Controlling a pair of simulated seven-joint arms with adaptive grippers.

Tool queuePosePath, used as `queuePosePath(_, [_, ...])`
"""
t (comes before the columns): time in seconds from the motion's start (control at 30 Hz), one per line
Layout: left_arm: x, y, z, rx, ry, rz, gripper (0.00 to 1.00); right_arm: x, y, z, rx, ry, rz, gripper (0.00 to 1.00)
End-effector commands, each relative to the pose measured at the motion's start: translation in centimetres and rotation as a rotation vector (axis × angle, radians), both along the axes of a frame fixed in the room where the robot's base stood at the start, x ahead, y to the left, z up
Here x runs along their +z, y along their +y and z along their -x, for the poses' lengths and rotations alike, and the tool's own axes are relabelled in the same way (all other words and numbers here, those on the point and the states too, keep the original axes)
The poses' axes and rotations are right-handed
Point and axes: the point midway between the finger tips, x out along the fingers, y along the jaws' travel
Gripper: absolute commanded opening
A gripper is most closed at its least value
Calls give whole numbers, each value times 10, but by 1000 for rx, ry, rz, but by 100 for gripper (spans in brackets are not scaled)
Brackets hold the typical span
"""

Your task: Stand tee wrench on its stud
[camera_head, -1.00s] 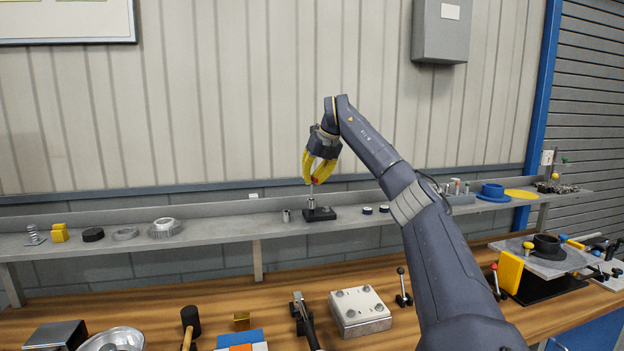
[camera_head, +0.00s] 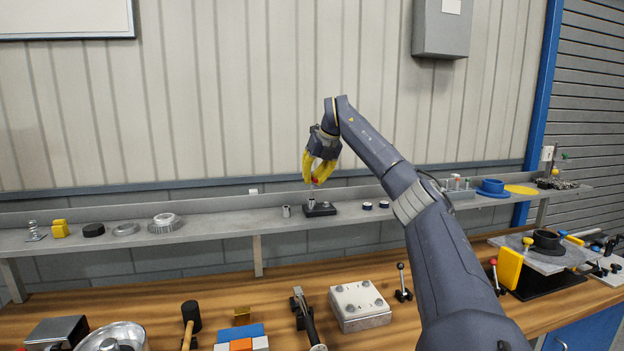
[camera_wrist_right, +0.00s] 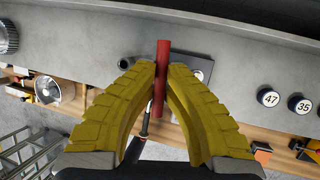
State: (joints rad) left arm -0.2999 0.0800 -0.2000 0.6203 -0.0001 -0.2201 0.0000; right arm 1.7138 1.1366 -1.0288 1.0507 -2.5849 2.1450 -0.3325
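My right gripper (camera_head: 314,180) is above the back shelf, pointing down, its yellow fingers closed on the red handle of the tee wrench (camera_wrist_right: 162,75). The wrench looks roughly upright. The stud is not clearly visible, and I cannot tell whether the wrench's lower end is seated on it. In the wrist view, the dark block (camera_wrist_right: 203,62) is partly hidden behind the right finger. My left gripper is out of view.
On the shelf (camera_head: 210,237), a small silver cylinder (camera_head: 286,211) stands left of the block and two dark round pieces (camera_head: 367,206) lie right of it. The wooden bench below holds a metal plate block (camera_head: 360,306), a mallet (camera_head: 190,318) and clamps.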

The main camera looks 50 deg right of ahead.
Motion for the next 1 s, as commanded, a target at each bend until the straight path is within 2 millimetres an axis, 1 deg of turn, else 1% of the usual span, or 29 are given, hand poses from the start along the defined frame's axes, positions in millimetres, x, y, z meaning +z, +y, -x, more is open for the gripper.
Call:
queuePosePath(0.17, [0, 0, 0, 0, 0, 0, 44, 0, 0, 0, 0, -1, 0, 0])
queuePosePath(0.2, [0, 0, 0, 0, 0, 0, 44, 0, 0, 0, 0, -1, 0, 10])
queuePosePath(0.4, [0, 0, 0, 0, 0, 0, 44, 0, 0, 0, 0, 0, 0, 34])
queuePosePath(0.57, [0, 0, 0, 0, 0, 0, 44, 0, 0, 0, 0, 0, 0, 34])
queuePosePath(0.6, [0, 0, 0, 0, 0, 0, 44, 0, 0, 0, 0, 0, 0, 41])
queuePosePath(0.73, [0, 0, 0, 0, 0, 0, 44, 0, 0, 0, 0, 0, 0, 56])
queuePosePath(1.0, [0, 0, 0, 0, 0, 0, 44, 1, 0, 0, 0, 0, 0, 56])
